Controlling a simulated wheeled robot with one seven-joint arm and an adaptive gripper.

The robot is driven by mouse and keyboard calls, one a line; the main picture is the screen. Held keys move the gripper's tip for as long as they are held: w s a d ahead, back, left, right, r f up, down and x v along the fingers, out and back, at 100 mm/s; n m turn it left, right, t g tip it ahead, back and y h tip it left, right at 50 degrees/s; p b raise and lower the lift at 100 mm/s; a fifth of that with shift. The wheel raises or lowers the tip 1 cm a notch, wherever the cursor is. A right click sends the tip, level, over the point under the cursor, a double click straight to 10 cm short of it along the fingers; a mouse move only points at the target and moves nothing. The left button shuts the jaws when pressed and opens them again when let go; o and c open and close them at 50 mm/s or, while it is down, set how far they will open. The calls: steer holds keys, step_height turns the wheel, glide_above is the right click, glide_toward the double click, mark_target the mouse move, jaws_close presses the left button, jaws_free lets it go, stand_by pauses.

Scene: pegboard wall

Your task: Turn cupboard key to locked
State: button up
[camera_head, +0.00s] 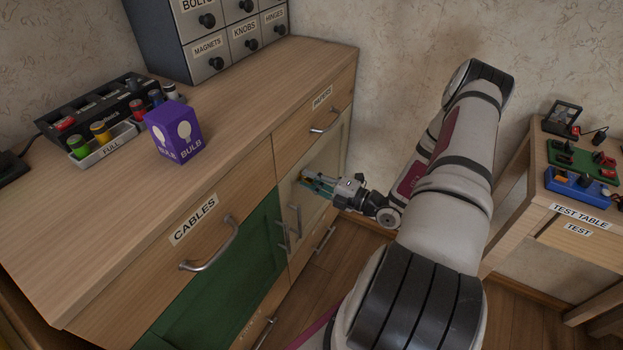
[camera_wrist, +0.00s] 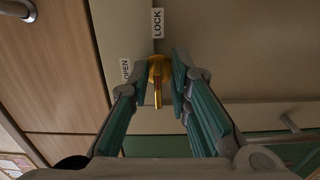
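The brass-coloured key (camera_wrist: 157,85) sits in the pale cupboard door, between the fingers of my gripper in the wrist view. Its flat grip runs roughly up and down in that picture. The LOCK label (camera_wrist: 157,23) is above the key and the OPEN label (camera_wrist: 125,70) is to its left. My gripper (camera_wrist: 160,78) is open, with one teal-padded finger on each side of the key; gaps show beside the grip, though contact near the tips is unclear. In the head view my gripper (camera_head: 304,183) is at the pale cupboard door (camera_head: 335,150), hiding the key.
The door handles (camera_head: 295,220) are just below my gripper. A purple bulb box (camera_head: 174,131) stands on the cabinet top. The test table (camera_head: 560,200) is at the right, with open floor between.

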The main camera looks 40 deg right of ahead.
steer(key=shift+s, duration=0.1)
steer(key=v, duration=1.1)
steer(key=shift+s+d, duration=0.15)
steer(key=shift+s, duration=0.25)
